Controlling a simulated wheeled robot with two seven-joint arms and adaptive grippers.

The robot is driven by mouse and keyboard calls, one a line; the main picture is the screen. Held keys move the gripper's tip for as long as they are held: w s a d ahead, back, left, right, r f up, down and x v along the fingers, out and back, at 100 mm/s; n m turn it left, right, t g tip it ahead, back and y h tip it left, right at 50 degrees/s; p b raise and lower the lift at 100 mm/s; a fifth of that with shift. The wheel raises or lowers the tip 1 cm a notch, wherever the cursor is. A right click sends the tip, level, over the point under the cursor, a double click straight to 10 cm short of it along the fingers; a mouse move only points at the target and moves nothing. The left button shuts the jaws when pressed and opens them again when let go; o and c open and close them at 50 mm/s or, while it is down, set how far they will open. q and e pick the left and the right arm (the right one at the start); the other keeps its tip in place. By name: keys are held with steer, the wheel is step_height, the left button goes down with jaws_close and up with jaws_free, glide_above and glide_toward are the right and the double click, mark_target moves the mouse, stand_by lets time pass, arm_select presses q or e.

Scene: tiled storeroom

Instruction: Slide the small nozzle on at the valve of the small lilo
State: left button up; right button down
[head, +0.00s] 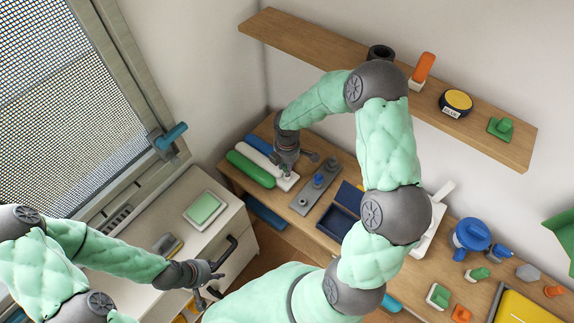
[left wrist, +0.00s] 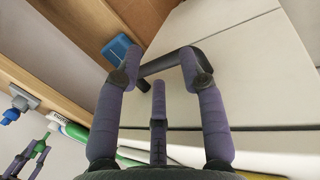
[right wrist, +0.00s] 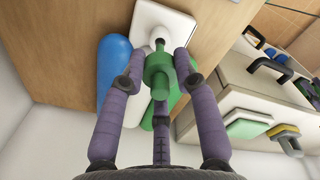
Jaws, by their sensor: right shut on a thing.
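My right gripper (head: 287,166) is shut on a green nozzle (right wrist: 158,74), a stepped round piece with a wide flange. The nozzle's narrow end points at the valve (right wrist: 162,38) on a white end plate (right wrist: 172,20), which also shows in the head view (head: 289,184). The end is very close to the valve; I cannot tell whether they touch. A white roll (head: 262,154) runs back from the plate, between a green roll (head: 250,169) and a blue roll (right wrist: 115,68). My left gripper (head: 207,284) is open and empty near a dark drawer handle (head: 230,247).
A wall shelf (head: 330,45) hangs above. A white cabinet (head: 180,205) with a green-topped box stands left, below the window.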

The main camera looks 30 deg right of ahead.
steer(key=shift+f+b, duration=1.05)
steer(key=shift+f, duration=0.5)
steer(key=c, duration=0.9)
jaws_free()
steer(key=shift+o, duration=0.2)
step_height(320, 180, up, 12)
steer(key=shift+r, duration=0.1)
